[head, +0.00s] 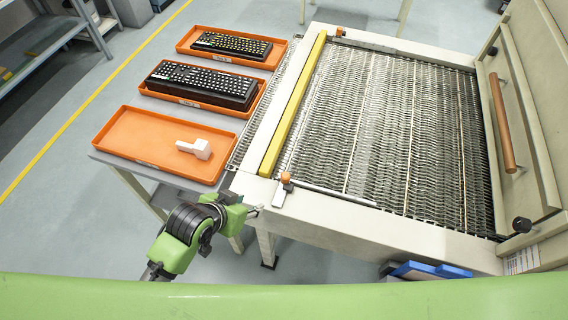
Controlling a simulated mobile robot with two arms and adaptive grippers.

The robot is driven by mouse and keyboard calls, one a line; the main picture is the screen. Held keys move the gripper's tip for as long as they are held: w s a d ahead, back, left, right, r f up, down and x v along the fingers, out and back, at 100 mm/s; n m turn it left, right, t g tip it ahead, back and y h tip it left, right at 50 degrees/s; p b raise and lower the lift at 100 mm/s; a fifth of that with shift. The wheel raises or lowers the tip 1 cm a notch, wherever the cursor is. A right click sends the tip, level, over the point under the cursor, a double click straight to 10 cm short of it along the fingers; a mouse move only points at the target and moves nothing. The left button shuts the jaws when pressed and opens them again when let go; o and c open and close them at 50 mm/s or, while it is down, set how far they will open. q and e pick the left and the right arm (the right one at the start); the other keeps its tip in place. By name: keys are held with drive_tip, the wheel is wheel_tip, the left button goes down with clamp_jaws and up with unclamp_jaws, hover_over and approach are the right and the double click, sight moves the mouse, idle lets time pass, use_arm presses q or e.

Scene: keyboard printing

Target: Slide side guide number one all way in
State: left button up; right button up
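A long yellow side guide (296,102) lies along the left side of the metal mesh conveyor (400,130). No number can be read on it. A small orange-topped knob (286,178) stands on the front frame near the guide's near end, with a thin rod running right from it. Another orange knob (340,32) is at the far end. My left gripper (257,210) is at the front left corner of the frame, left of and below the near knob and apart from it. Its fingertips are too small to tell whether they are open. My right gripper is not in view.
Orange trays stand on a table to the left; two hold black keyboards (204,84) (232,45), and the nearest tray (130,133) holds a white piece (195,148). A machine cover with an orange handle (502,122) rises at right. A blue object (428,270) is below the front frame.

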sight(285, 176)
use_arm(q)
drive_tip(key=w+d+r+m+t+h, duration=0.1)
drive_tip(key=w+d+r+m+h, duration=0.15)
drive_tip(key=d+r, duration=0.35)
drive_tip(key=shift+n+y, duration=0.35)
drive_tip(key=shift+y, duration=0.1)
drive_tip(key=x, duration=0.3)
drive_tip(key=p+x, duration=0.1)
drive_tip(key=x, duration=0.6)
drive_tip(key=shift+w+a+p, duration=0.35)
drive_tip(key=shift+w, duration=0.15)
drive_tip(key=shift+w+d+f, duration=0.3)
drive_tip(key=shift+w+f, duration=0.05)
drive_tip(key=shift+f, duration=0.1)
drive_tip(key=shift+w+d+f, duration=0.1)
drive_tip(key=shift+f, duration=0.05)
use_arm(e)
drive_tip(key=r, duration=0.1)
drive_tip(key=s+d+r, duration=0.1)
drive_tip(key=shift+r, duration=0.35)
